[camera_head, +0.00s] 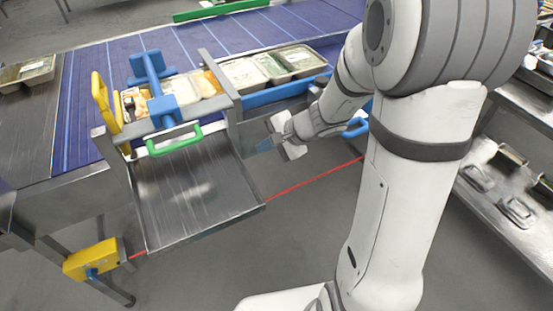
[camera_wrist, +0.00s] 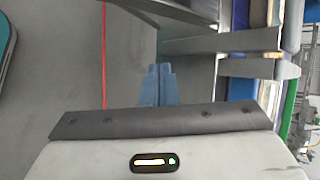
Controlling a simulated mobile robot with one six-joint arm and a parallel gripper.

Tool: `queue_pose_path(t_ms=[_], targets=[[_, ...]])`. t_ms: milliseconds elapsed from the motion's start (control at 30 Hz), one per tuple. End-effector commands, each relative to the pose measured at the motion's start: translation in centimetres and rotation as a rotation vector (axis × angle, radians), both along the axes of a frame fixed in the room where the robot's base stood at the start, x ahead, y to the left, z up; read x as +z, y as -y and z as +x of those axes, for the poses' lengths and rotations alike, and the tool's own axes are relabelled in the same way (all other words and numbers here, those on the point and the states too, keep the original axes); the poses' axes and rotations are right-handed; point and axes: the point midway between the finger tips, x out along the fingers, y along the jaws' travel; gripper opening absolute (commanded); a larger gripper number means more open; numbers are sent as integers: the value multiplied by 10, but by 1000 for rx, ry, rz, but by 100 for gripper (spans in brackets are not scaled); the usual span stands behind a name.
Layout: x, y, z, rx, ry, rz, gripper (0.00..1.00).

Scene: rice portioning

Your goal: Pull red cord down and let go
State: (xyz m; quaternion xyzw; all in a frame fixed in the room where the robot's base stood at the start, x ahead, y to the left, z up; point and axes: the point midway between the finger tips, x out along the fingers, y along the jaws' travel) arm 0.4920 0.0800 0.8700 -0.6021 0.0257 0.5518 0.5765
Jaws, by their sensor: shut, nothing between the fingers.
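The red cord (camera_head: 312,179) runs nearly straight and low along the front of the conveyor station, from the yellow box (camera_head: 90,260) at lower left, passing by the metal plate, to the right behind my arm. In the wrist view the red cord (camera_wrist: 104,60) shows as a line to the left of my fingers. My gripper (camera_head: 264,146) is beside the right end of the metal plate, apart from the cord. In the wrist view my blue fingertips (camera_wrist: 159,72) are together with nothing between them.
A sloping metal plate (camera_head: 190,190) juts out below a green handle (camera_head: 174,138). Blue and yellow fittings and filled trays (camera_head: 240,72) stand on the blue conveyor behind. A shelf with trays (camera_head: 515,210) is at right. Open grey floor (camera_head: 290,240) lies in front.

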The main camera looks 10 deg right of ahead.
Motion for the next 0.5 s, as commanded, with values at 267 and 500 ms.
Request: queue_pose_path(t_ms=[267,500], targets=[[-159,53,71,-518,-139,173,0],[-219,83,84,-733,-196,205,0]])
